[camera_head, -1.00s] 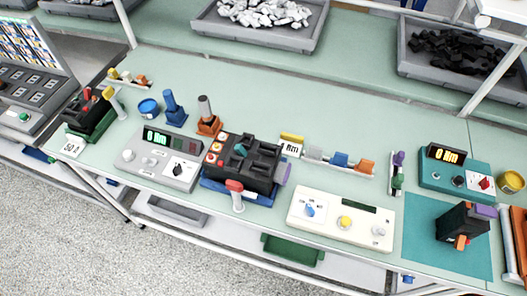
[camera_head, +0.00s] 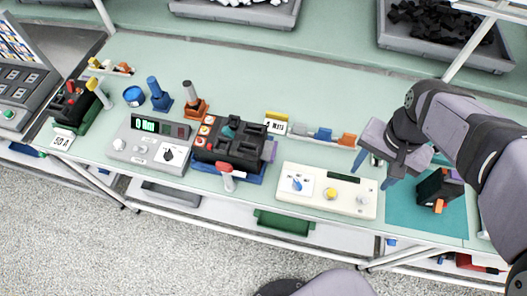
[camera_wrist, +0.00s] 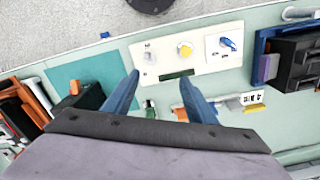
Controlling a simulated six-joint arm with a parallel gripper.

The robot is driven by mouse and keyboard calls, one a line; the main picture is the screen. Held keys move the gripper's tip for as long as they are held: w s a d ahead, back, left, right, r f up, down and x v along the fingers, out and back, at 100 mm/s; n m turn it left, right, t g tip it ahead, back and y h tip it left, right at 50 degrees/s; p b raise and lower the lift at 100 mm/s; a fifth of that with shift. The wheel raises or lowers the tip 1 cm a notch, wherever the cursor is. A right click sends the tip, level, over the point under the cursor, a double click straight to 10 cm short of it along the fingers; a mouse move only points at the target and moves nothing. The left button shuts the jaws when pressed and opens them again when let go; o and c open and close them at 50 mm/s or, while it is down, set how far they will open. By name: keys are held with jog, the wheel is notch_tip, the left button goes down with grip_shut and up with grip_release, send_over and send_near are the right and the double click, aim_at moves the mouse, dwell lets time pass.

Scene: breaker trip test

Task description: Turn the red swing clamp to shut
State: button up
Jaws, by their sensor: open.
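The red swing clamp (camera_head: 226,172) stands at the front edge of the blue fixture (camera_head: 245,177), its red handle on a pale post, apart from my gripper. A black breaker (camera_head: 238,143) sits in this fixture. My gripper (camera_head: 373,171) is open and empty, above the table to the right of the fixture, near the right end of the white panel. In the wrist view my gripper (camera_wrist: 158,82) has its two blue fingers apart with nothing between them. The fixture (camera_wrist: 262,48) and black breaker (camera_wrist: 298,62) show at the right there; I cannot make out the clamp.
The white panel (camera_head: 318,198) with knobs lies between fixture and gripper. A grey meter box (camera_head: 150,142) stands left of the fixture. A row of small coloured parts (camera_head: 322,134) lies behind. Another black breaker (camera_head: 432,186) stands on a teal mat (camera_head: 400,215) under my arm.

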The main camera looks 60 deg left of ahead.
jog(key=s+a+r+n+p, duration=0.2)
jog(key=s+a+r, duration=0.1)
jog(key=s+a, duration=0.9)
jog(key=r+n, duration=0.2)
send_over(224, 165)
jog(key=shift+s+f+p, duration=0.1)
jog(key=shift+f+p, duration=0.05)
jog(key=shift+p, duration=0.3)
jog(key=shift+f+p, duration=1.3)
jog(key=shift+f, duration=2.35)
jog(key=shift+c, duration=0.7)
jog(key=c, duration=0.9)
